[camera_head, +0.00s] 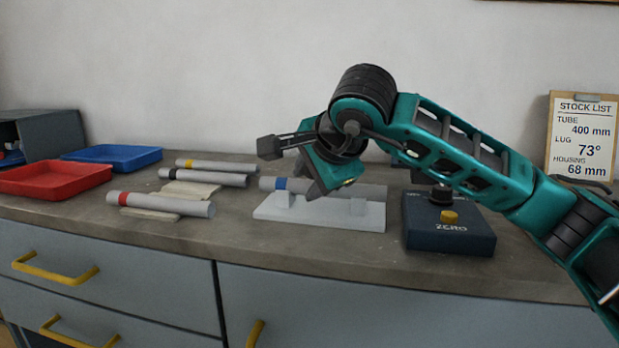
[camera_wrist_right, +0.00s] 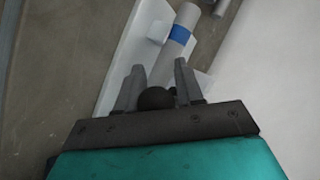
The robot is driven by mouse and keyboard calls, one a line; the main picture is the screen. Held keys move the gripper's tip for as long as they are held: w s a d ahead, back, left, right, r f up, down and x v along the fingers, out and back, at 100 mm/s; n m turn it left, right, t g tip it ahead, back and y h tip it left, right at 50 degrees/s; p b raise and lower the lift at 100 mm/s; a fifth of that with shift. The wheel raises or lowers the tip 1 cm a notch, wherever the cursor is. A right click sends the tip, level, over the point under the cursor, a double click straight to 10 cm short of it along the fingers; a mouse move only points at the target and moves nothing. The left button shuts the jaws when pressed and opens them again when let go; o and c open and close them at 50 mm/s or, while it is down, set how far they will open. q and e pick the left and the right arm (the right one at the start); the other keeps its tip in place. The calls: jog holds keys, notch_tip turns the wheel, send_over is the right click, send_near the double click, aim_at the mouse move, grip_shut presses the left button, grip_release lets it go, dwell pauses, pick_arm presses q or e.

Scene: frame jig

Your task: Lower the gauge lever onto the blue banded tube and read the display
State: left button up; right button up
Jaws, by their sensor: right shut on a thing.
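The blue banded tube (camera_head: 365,190) lies on a pale cradle (camera_head: 330,217). Its blue band also shows in the right wrist view (camera_wrist_right: 180,35). My right gripper (camera_head: 314,192) is tilted down, close over the tube near the band. In the wrist view its fingers (camera_wrist_right: 158,75) are shut on a dark round knob (camera_wrist_right: 157,98), which looks like the gauge lever's knob. The rest of the lever is hidden by my arm. The dark blue gauge box (camera_head: 425,232) has a yellow button marked ZERO (camera_head: 449,217). I cannot see its display. My left gripper is out of view.
Red (camera_head: 117,198), black (camera_head: 210,177) and yellow (camera_head: 220,166) banded tubes lie left of the cradle. Red (camera_head: 55,180) and blue (camera_head: 115,155) trays stand at far left. A stock list board (camera_head: 581,140) leans at right. The front counter strip is clear.

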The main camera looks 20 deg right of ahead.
jog(key=shift+w+d, duration=0.1)
jog(key=shift+d, duration=0.25)
jog(key=o, duration=0.6)
jog(key=shift+d+f, duration=0.1)
jog(key=shift+c, duration=0.2)
jog(key=shift+a, duration=0.2)
jog(key=shift+s+r, duration=0.25)
jog(key=shift+r, duration=0.05)
pick_arm(q)
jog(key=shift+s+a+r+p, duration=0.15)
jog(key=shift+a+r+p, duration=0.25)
jog(key=shift+p, duration=0.75)
pick_arm(e)
jog(key=v, duration=1.2)
jog(key=shift+s, duration=0.15)
